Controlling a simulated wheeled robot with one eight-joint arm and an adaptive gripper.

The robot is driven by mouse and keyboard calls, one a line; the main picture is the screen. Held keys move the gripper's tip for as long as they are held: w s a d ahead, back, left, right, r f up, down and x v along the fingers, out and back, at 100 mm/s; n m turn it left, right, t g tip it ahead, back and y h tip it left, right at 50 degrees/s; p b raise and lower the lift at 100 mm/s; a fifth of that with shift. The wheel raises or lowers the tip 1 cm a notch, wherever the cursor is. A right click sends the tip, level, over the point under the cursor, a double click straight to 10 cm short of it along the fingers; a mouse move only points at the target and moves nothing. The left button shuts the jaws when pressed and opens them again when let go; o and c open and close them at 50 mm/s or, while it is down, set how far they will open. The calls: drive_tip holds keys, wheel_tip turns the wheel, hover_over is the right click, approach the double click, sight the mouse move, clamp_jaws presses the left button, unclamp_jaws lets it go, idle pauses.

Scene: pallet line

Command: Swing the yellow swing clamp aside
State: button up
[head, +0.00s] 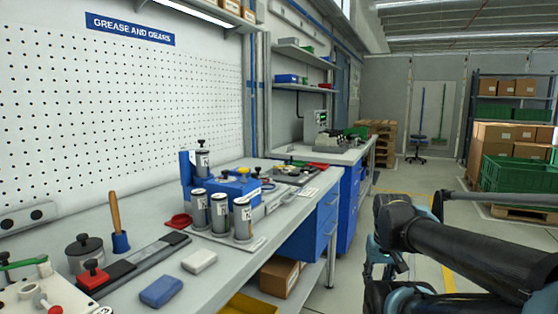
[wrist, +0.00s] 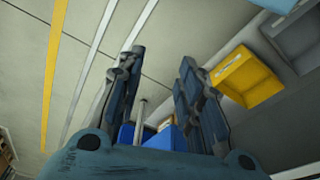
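A small yellow part (head: 243,171), which looks like the yellow swing clamp, sits on top of a blue block-shaped fixture (head: 232,186) on the workbench. It is too small to tell which way its arm points. Grey canisters stand in front of the fixture and hide part of it. My gripper (wrist: 160,58) shows in the wrist view with its two fingers spread apart and nothing between the tips. It points over the floor beside the bench, well apart from the clamp. In the head view my arm is at the right, off the bench.
Several grey canisters (head: 220,213) stand before the fixture. A yellow bin (wrist: 246,78) is below bench level. The aisle floor (head: 425,180) is clear.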

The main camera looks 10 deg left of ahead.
drive_tip(key=shift+w, duration=0.15)
drive_tip(key=shift+o, duration=0.4)
drive_tip(key=shift+a, duration=0.1)
drive_tip(key=w+a+r+n, duration=0.1)
drive_tip(key=w+a+r, duration=0.2)
drive_tip(key=w+r, duration=1.15)
drive_tip(key=w+a+r+n, duration=0.1)
drive_tip(key=w+a+r, duration=0.5)
drive_tip(key=w, duration=0.4)
drive_tip(key=w+a+r+n+t+y, duration=0.1)
drive_tip(key=w+a+r, duration=0.2)
drive_tip(key=w+r, duration=0.6)
drive_tip(key=w+a+r+n, duration=0.1)
drive_tip(key=w+a+r, duration=0.45)
drive_tip(key=w, duration=0.55)
drive_tip(key=w+a+r, duration=0.2)
drive_tip(key=w+a, duration=1)
drive_tip(key=w, duration=0.4)
drive_tip(key=shift+n+t+y, duration=0.4)
drive_tip(key=x, duration=1.7)
drive_tip(key=shift+s+a+f, duration=0.1)
drive_tip(key=shift+s+f, duration=0.05)
drive_tip(key=shift+s, duration=0.05)
drive_tip(key=shift+c, duration=0.6)
